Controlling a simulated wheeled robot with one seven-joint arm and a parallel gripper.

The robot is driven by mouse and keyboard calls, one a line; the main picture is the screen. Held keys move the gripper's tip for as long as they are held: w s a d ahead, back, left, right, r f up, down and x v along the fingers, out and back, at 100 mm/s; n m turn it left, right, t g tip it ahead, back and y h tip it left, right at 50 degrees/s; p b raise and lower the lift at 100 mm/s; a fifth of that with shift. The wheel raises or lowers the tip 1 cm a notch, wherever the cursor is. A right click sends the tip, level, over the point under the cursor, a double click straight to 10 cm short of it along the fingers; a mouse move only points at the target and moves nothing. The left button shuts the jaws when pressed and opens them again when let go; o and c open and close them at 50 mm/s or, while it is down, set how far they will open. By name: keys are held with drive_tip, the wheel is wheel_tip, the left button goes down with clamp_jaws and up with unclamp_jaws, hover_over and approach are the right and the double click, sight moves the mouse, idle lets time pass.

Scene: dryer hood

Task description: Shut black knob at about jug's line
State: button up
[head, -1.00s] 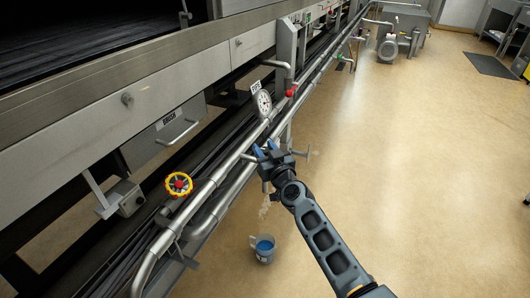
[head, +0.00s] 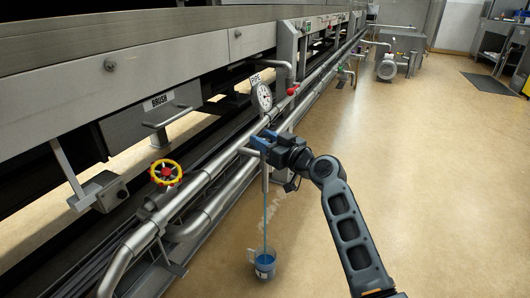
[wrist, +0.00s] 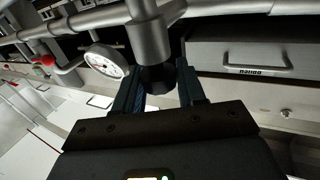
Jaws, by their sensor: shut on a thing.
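My gripper (head: 262,142) is at the pipe below the gauge. In the wrist view, its fingers (wrist: 158,88) are closed on a black knob (wrist: 158,76) at the end of a steel pipe fitting. The knob is hidden by the fingers in the head view. A thin blue stream (head: 265,215) falls from below the gripper into a clear jug (head: 253,256) on the floor. Blue liquid (head: 265,261) stands in the jug, which has a white label. The jug's line is too small to make out.
A dial gauge (head: 264,97) with a "PIPE" tag stands just above the gripper. A yellow handwheel with a red centre (head: 166,172) is to the left, and a red-knobbed lever (head: 292,91) is farther back. Open floor (head: 430,180) lies to the right.

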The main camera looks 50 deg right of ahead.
drive_tip(key=shift+d+f+n+y+b, duration=0.15)
drive_tip(key=shift+n+y+b, duration=0.25)
drive_tip(key=shift+y+b, duration=0.3)
drive_tip(key=shift+r+b, duration=0.2)
drive_tip(key=shift+b, duration=0.2)
drive_tip(key=o, duration=0.9)
drive_tip(key=shift+o, duration=0.2)
drive_tip(key=shift+s, duration=0.15)
drive_tip(key=s+p, duration=0.1)
drive_tip(key=s, duration=0.6)
drive_tip(key=shift+s, duration=0.3)
